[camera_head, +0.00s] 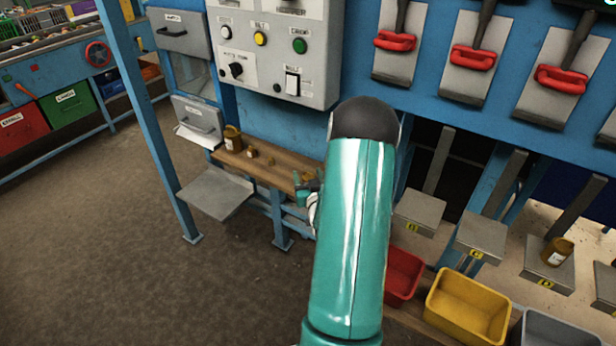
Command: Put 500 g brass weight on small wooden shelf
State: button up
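The small wooden shelf (284,164) is mounted low on the blue frame, left of my arm. A larger brass weight (232,139) stands at its left end, with small brass weights (252,152) to the right of it. Another brass weight (557,252) stands on the grey plate marked D (540,269) at the far right. The weights' markings are too small to read, so I cannot tell which is 500 g. My gripper (307,183) is at the right end of the shelf, partly hidden by my own arm. Its fingers are too small to judge.
Grey plates marked B (413,224) and C (481,250) look empty. Red (403,275), yellow (468,305) and grey bins (555,330) stand below. A control box (272,45) hangs above the shelf. A grey metal tray (215,193) juts out at left. Open floor lies left.

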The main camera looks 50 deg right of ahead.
jog(key=shift+r, duration=0.15)
jog(key=v, duration=1.2)
jog(key=w+a+r+n+g+y, duration=0.1)
jog(key=w+a+r+n+y, duration=0.35)
jog(key=w, duration=0.45)
jog(key=w+a+r+g+y, duration=0.25)
jog(key=a+r, duration=0.55)
jog(key=a, duration=0.4)
jog(key=s+a+r+n+g+y, duration=0.1)
jog(key=s+a+r+g+y, duration=0.1)
jog(key=s+a+r, duration=0.2)
jog(key=s+a+r+n+g+y, duration=0.2)
jog(key=s+a+r, duration=0.3)
jog(key=s+a, duration=0.6)
jog(key=a+g, duration=0.1)
jog(key=a, duration=0.7)
jog(key=shift+s+r, duration=0.2)
